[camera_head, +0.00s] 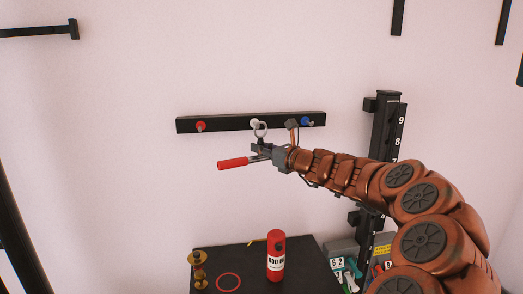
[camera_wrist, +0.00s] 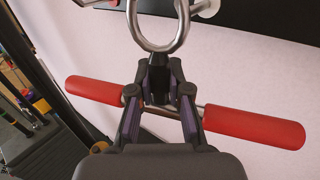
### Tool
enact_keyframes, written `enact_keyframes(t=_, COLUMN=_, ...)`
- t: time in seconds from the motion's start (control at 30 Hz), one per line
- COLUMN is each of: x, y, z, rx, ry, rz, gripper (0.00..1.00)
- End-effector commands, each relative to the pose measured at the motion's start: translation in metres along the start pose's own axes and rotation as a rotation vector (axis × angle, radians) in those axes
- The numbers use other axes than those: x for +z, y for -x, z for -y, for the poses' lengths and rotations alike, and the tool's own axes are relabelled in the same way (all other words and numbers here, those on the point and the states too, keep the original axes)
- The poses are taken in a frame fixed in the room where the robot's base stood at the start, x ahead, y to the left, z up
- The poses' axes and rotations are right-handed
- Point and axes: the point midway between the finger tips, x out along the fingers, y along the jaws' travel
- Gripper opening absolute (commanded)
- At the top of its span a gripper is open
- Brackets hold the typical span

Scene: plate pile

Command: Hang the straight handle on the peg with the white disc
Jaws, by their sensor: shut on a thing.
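The straight handle has red grips on a thin metal bar; one grip (camera_head: 233,163) shows in the head view, both in the wrist view, the right one (camera_wrist: 255,126) nearer. My gripper (camera_head: 264,151) is shut on the handle's middle, its fingers (camera_wrist: 158,85) pointing up the picture. The handle's metal ring (camera_wrist: 160,38) stands up beyond the fingertips, its top cut off by the frame. The peg with the white disc (camera_head: 254,122) is behind the ring in the head view. In the wrist view this peg (camera_wrist: 206,9) is at the ring's right side. I cannot tell whether the ring is around it.
The black rail (camera_head: 225,122) on the wall also bears a red-disc peg (camera_head: 201,126) at left and a blue-disc peg (camera_head: 306,121) at right. Below is a dark table (camera_head: 308,262) with a red cylinder (camera_head: 276,255), a brass spool (camera_head: 198,271) and a red ring. A numbered black post (camera_head: 385,130) stands right.

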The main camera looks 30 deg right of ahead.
Motion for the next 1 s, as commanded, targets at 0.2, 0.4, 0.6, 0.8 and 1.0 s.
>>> enact_keyframes(t=0.2, x=-0.002, y=-0.009, z=0.005, rx=0.003, ry=-0.002, rz=-0.001, gripper=0.00)
enact_keyframes(t=0.4, x=-0.002, y=-0.016, z=0.010, rx=0.003, ry=-0.001, rz=0.000, gripper=0.00)
enact_keyframes(t=0.6, x=-0.002, y=-0.023, z=0.016, rx=0.000, ry=0.002, rz=0.001, gripper=0.00)
enact_keyframes(t=0.8, x=-0.003, y=-0.031, z=0.022, rx=-0.001, ry=-0.001, rz=0.000, gripper=0.00)
enact_keyframes(t=1.0, x=-0.005, y=-0.039, z=0.026, rx=0.002, ry=-0.001, rz=-0.002, gripper=0.00)
